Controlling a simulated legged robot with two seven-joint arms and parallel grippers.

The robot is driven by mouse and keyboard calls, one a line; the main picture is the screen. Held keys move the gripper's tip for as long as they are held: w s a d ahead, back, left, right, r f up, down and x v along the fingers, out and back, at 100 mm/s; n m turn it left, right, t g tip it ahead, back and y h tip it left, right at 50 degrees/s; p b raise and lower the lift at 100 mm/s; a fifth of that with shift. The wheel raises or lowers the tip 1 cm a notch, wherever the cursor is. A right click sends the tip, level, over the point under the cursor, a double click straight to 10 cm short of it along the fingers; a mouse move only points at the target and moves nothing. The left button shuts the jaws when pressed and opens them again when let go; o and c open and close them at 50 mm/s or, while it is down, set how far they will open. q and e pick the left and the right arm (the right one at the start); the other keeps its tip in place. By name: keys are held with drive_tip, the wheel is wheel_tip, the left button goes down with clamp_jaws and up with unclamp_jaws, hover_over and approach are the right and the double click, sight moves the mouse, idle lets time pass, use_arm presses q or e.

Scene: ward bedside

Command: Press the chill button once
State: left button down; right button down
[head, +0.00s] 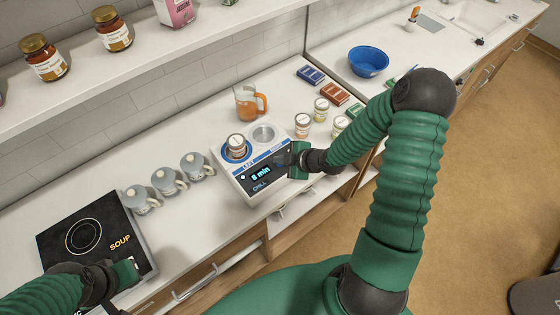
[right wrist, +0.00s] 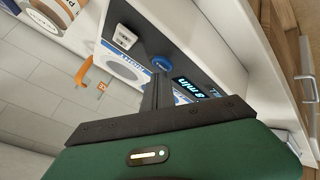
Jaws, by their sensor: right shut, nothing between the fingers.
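The white warming and chilling unit (head: 256,192) stands on the counter. Its dark front panel shows a lit "8 min" display (head: 261,173) and the word CHILL. In the right wrist view the panel carries a blue round button (right wrist: 163,62) and a pale square one (right wrist: 122,37). My right gripper (head: 287,157) is shut and empty at the panel's right side. In the wrist view its fingertips (right wrist: 158,78) are very close to the blue button; I cannot tell whether they touch. My left gripper (head: 134,266) is low at the left, near the soup plate; its jaws are unclear.
A jar (head: 237,146) sits in the unit's left well; the right well (head: 264,134) looks empty. An orange jug (head: 249,103) stands behind. Several grey lidded cups (head: 166,181) stand left, beside the black soup hotplate (head: 82,236). Several jars (head: 303,125) stand right.

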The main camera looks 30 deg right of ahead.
drive_tip(key=shift+d+r+p, duration=0.25)
drive_tip(key=shift+r+p, duration=0.3)
drive_tip(key=shift+r, duration=0.05)
drive_tip(key=shift+d+r, duration=0.15)
wheel_tip(320, 180, up, 5)
drive_tip(key=p, duration=0.4)
drive_tip(key=shift+p, duration=0.4)
